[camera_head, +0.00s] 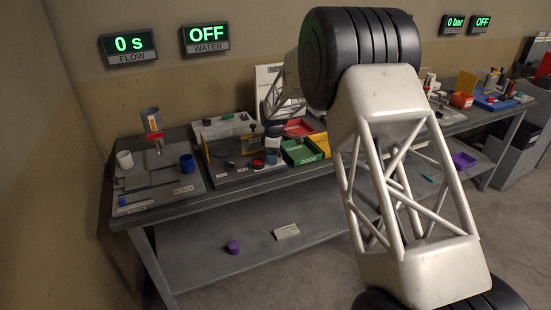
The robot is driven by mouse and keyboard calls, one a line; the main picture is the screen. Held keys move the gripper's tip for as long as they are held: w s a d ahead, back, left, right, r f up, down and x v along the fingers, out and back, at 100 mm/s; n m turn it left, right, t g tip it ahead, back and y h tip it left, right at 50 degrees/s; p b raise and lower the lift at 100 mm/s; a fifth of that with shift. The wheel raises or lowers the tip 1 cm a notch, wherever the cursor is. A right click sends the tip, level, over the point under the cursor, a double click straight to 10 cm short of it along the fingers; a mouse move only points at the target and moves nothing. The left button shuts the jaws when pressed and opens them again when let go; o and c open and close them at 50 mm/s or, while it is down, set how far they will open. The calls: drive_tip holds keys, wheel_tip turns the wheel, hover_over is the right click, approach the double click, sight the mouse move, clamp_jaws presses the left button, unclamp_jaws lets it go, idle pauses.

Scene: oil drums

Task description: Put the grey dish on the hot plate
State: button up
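My arm fills the right middle, and its far lattice link (287,88) reaches down to the left over the bench. The arm's end is small and dark there, and I cannot make out the fingers or whether they hold anything. A low white box-like unit (215,131) at the back of the bench may be the hot plate, but I cannot be sure. I cannot single out the grey dish among the small items; it may be hidden behind my arm.
A purple object (233,247) lies on the lower shelf. Wall displays read 0 s and OFF.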

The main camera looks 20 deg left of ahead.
drive_tip(key=c, duration=0.8)
drive_tip(key=shift+c, duration=0.2)
drive_tip(key=shift+r, duration=0.2)
drive_tip(key=shift+r, duration=1.4)
drive_tip(key=shift+s+d+r, duration=0.1)
drive_tip(key=shift+s+r, duration=0.05)
drive_tip(key=shift+r, duration=0.1)
drive_tip(key=s+d+r, duration=0.1)
drive_tip(key=s+d, duration=0.7)
drive_tip(key=s, duration=0.5)
drive_tip(key=shift+d+r, duration=0.15)
drive_tip(key=shift+s, duration=0.1)
